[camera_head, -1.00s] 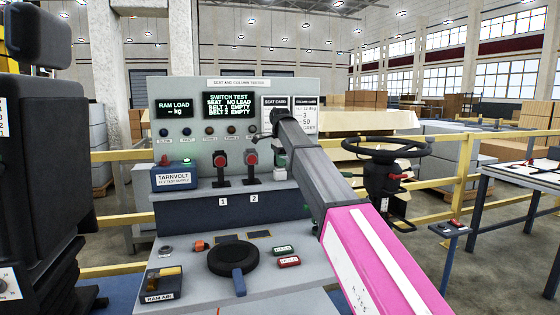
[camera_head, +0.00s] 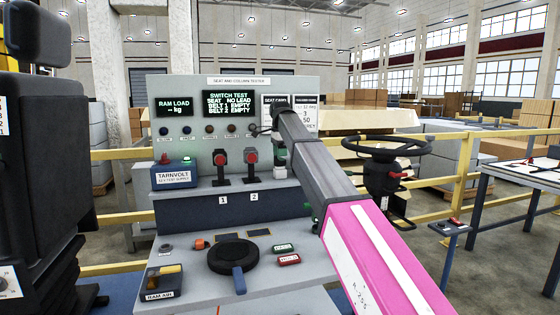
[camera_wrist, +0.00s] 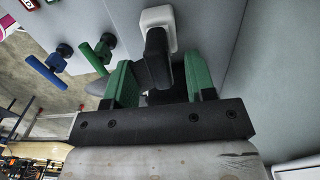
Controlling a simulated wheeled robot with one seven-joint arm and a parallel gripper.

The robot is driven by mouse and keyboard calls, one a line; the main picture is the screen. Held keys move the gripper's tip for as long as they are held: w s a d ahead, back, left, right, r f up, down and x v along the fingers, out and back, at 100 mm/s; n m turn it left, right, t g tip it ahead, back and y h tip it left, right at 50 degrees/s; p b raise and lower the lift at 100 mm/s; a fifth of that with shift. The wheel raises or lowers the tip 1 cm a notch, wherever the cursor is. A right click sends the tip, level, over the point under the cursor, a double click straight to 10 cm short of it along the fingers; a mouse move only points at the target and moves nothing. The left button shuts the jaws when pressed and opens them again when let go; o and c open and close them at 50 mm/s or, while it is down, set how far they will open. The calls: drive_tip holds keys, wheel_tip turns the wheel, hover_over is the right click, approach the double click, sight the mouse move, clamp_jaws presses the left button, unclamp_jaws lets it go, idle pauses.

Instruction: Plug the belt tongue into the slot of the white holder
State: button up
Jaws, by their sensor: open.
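In the wrist view my gripper (camera_wrist: 159,68) is open, with a green finger on each side. A dark upright piece (camera_wrist: 156,44), which looks like the belt tongue's black grip, stands between the fingers with a gap on each side. Its far end meets the white holder (camera_wrist: 158,16) on the grey panel. I cannot tell how deep the tongue sits, because the slot is hidden behind the dark piece. In the head view my arm covers most of this spot. The test screen (camera_head: 229,105) reads belt 1 and belt 2 empty.
Two red-topped dark posts (camera_head: 251,160) stand on the bench left of my arm. A steering wheel (camera_head: 385,150) stands to the right. Blue (camera_wrist: 44,74) and green (camera_wrist: 98,50) handles show in the wrist view.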

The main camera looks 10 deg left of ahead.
wheel_tip(320, 180, up, 8)
drive_tip(key=shift+r, duration=0.1)
idle(0.4)
drive_tip(key=o, duration=0.9)
